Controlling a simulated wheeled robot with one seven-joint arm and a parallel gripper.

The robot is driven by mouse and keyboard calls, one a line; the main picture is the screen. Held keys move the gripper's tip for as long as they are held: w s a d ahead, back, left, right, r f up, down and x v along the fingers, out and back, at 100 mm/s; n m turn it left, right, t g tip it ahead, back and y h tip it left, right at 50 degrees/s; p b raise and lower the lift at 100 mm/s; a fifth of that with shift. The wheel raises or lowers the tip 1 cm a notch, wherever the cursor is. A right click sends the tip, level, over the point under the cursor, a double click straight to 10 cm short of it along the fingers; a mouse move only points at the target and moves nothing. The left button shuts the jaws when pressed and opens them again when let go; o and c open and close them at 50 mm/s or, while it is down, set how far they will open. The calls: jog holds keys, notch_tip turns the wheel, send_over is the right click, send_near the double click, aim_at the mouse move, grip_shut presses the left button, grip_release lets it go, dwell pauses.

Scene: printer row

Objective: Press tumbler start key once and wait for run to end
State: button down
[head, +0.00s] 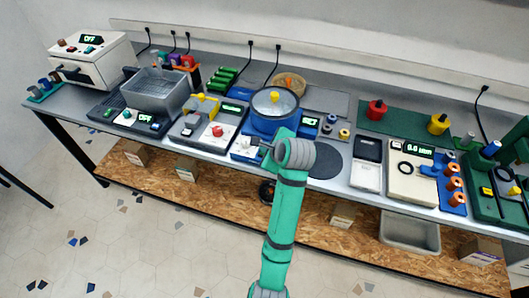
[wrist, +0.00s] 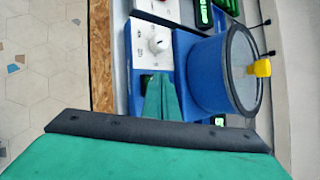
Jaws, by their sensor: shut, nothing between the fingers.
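The blue machine with a round drum and a yellow lid knob (head: 274,97) looks like the tumbler. It stands at the middle of the bench, and its drum (wrist: 228,75) fills the right of the wrist view. A white panel with a round knob (wrist: 158,43) is at its front. My gripper (head: 262,144) is shut and empty, low over this front panel. In the wrist view its green fingers (wrist: 158,82) end just below the white panel, by a dark patch. They partly cover this spot, so I cannot tell whether they touch a key.
To the left are a machine with a red knob (head: 217,131) and a grey open basin (head: 157,88). A dark round mat (head: 324,160) and a white scale (head: 411,178) lie to the right. A small lit display (head: 310,121) is on the drum machine's right.

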jog(key=shift+d+f, duration=0.15)
jog(key=shift+f, duration=0.2)
dwell(0.5)
jog(key=shift+w, duration=0.15)
jog(key=shift+d+r, duration=0.15)
jog(key=shift+s+a+r, duration=0.2)
jog(key=shift+s+r, duration=0.05)
jog(key=shift+r, duration=0.45)
jog(key=shift+d+r, duration=0.1)
jog(key=shift+w+r, duration=0.2)
jog(key=shift+r, duration=1.8)
jog(key=shift+d+r, duration=0.1)
jog(key=shift+r, duration=0.25)
jog(key=shift+s+a, duration=0.15)
jog(key=shift+a, duration=0.05)
